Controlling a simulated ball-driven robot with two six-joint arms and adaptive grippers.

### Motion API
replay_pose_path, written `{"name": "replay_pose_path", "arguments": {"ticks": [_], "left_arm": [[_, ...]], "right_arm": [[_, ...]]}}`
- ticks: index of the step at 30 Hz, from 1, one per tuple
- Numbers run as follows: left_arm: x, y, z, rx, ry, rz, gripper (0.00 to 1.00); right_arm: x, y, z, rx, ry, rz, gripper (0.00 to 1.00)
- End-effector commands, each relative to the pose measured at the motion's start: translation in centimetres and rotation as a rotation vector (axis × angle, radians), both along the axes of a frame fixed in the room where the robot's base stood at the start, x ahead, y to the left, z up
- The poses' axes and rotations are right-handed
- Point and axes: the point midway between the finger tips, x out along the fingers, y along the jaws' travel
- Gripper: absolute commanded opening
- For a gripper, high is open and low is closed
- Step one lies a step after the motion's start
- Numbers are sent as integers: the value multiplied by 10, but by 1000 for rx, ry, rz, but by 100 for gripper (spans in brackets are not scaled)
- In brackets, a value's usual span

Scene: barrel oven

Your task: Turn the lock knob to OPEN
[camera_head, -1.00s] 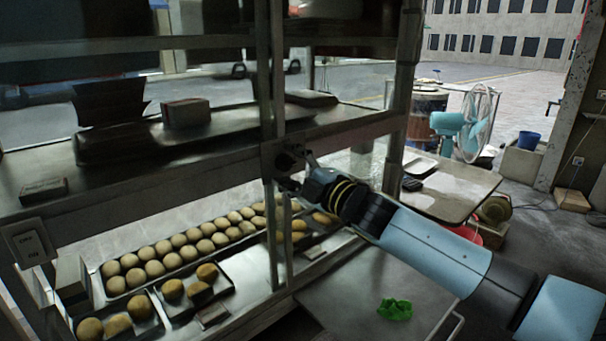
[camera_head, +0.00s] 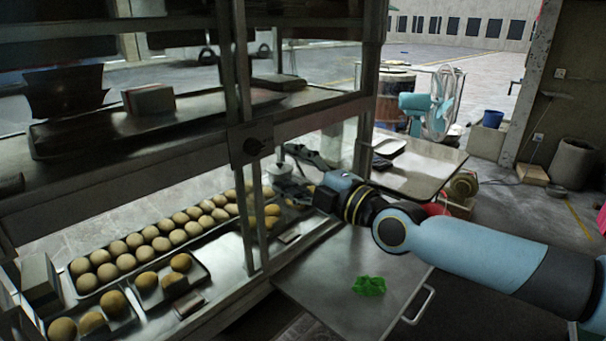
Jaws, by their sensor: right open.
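The lock knob (camera_head: 253,147) is a small dark round knob on a square metal plate, where the cabinet's upright meets its middle rail. Its markings are too small to read, so I cannot tell its setting. My right gripper (camera_head: 281,170) is open, to the right of the knob and slightly below it. Its two dark fingers point left toward the cabinet. They appear apart from the knob, with nothing clearly held between them. My left gripper is not in view.
The glass cabinet holds trays of round buns (camera_head: 160,243) on its lower shelf. A metal side table (camera_head: 320,285) with a crumpled green cloth (camera_head: 369,286) stands below my right arm. Another table (camera_head: 425,170) and a blue fan (camera_head: 430,105) are behind.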

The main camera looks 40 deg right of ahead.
Motion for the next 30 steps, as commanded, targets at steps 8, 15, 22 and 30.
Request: {"name": "replay_pose_path", "arguments": {"ticks": [8,15,22,30], "left_arm": [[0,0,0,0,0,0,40],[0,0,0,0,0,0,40],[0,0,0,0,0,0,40],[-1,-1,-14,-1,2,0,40]], "right_arm": [[-23,-2,-1,-1,-1,1,58],[-24,-2,-1,0,-2,0,58],[-24,-2,-1,0,-2,0,58],[-25,-7,-56,34,57,-59,58]]}}
